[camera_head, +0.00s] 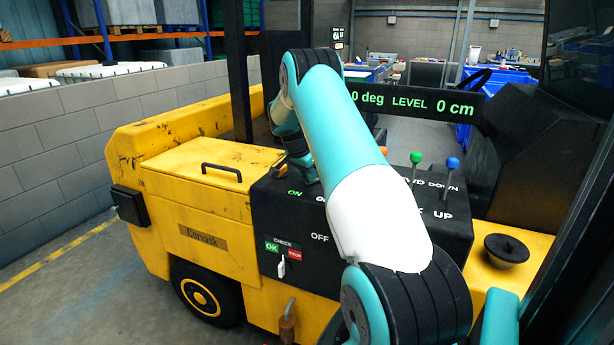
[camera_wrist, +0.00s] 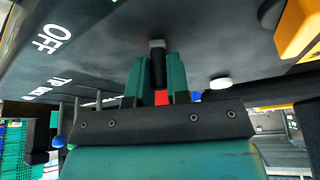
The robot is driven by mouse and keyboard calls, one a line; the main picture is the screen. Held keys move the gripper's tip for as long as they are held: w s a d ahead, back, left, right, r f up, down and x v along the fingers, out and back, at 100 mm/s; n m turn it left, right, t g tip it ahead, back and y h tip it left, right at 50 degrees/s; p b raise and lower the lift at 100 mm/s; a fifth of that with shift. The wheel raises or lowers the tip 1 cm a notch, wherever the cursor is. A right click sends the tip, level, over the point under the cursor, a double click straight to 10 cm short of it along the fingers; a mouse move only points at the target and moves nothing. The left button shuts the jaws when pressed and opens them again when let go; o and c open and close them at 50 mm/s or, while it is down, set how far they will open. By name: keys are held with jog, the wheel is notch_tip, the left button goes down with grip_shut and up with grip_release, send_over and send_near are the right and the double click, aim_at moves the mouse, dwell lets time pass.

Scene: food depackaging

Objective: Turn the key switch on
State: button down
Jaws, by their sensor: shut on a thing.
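In the wrist view, my gripper (camera_wrist: 158,78) has its two teal fingers closed around a dark upright piece, the key of the key switch (camera_wrist: 157,46), against the black panel. A small red patch shows between the fingers. In the camera_head view my gripper (camera_head: 301,165) is at the far side of the black control panel (camera_head: 285,215), above the green "ON" label. My arm crosses in front, and the key cannot be made out there. The key's turned angle is not clear. The "OFF" label (camera_wrist: 50,38) shows left of my fingers in the wrist view.
A check switch (camera_head: 281,268) with OK and STOP labels is on the panel's front. Green (camera_head: 416,158) and blue (camera_head: 453,164) levers rise to the right. A display (camera_head: 425,104) reads "0 deg LEVEL 0 cm". A yellow lid with a handle (camera_head: 221,170) lies left.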

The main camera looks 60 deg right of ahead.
dwell(0.4)
jog(key=c, duration=1.1)
grip_release()
jog(key=b+v, duration=0.1)
jog(key=v, duration=1.6)
jog(key=shift+r+b, duration=0.2)
jog(key=shift+b, duration=0.2)
